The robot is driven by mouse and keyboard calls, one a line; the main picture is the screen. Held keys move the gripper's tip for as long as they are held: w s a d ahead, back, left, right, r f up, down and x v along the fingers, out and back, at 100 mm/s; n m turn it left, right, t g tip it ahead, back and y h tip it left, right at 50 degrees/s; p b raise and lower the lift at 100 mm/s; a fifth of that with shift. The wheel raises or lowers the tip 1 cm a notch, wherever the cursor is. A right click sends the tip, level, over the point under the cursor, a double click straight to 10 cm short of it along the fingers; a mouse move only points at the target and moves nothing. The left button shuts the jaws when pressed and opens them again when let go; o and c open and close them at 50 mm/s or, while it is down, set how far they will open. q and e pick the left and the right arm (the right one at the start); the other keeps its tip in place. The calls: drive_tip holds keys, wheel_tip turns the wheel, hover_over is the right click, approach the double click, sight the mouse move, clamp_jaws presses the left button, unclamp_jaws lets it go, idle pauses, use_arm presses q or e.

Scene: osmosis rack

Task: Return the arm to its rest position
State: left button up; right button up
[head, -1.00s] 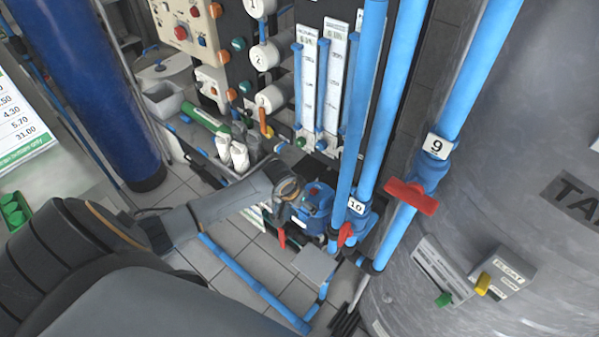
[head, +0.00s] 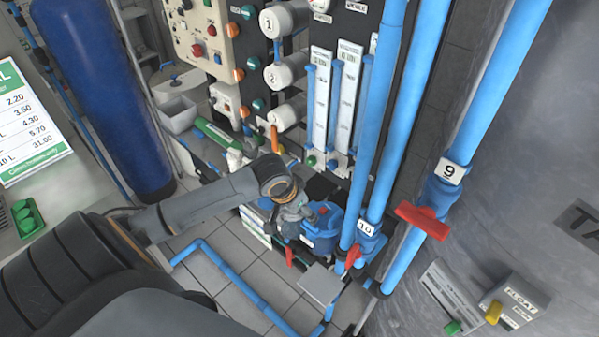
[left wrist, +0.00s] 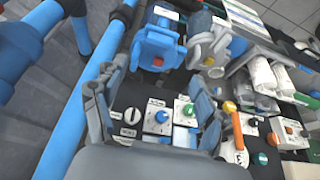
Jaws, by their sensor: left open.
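My left arm comes in from the left in the head view, and its wrist is bent over the blue pump-like unit (head: 322,228) beside the valve tagged 10 (head: 367,229). My left gripper (head: 291,212) points down there, small and partly hidden by the wrist. In the left wrist view, the left gripper (left wrist: 157,92) has its two fingers well apart with nothing held between them. Behind the fingers is a dark panel with a blue knob (left wrist: 162,116) and a green knob (left wrist: 188,110). My right gripper is in neither view.
Blue vertical pipes (head: 407,140) and a red-handled valve tagged 9 (head: 424,218) stand right of the arm, before a large grey tank (head: 520,190). A control panel (head: 203,38) stands behind. A blue cylinder (head: 100,90) is at the left. Tiled floor (head: 225,275) shows below the forearm.

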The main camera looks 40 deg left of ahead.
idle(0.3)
use_arm(q)
drive_tip(key=s+a+f+b, duration=0.1)
drive_tip(key=s+f+b, duration=0.15)
drive_tip(key=f, duration=0.85)
drive_tip(key=s+a+f+n+y+b, duration=0.1)
drive_tip(key=s+f+b, duration=0.15)
drive_tip(key=f, duration=0.85)
drive_tip(key=s+a+f+b, duration=0.1)
drive_tip(key=s+f+b, duration=0.15)
drive_tip(key=f, duration=0.75)
drive_tip(key=s+d+f+g+b, duration=0.2)
drive_tip(key=s+d+f+b, duration=0.15)
drive_tip(key=s+f, duration=1)
drive_tip(key=s+d+f+m+b, duration=0.1)
drive_tip(key=s+d+f, duration=0.2)
drive_tip(key=s+f, duration=0.1)
drive_tip(key=s+d+f+g+b, duration=0.1)
drive_tip(key=s+d+f, duration=0.1)
drive_tip(key=s+f, duration=0.2)
drive_tip(key=s+d+f+m+b, duration=0.1)
drive_tip(key=s+d+f, duration=0.2)
drive_tip(key=s, duration=0.6)
drive_tip(key=shift+s+d+f+m+g+h, duration=0.2)
drive_tip(key=shift+d+f+m+g+h, duration=0.15)
drive_tip(key=shift+f, duration=0.1)
drive_tip(key=shift+c, duration=0.2)
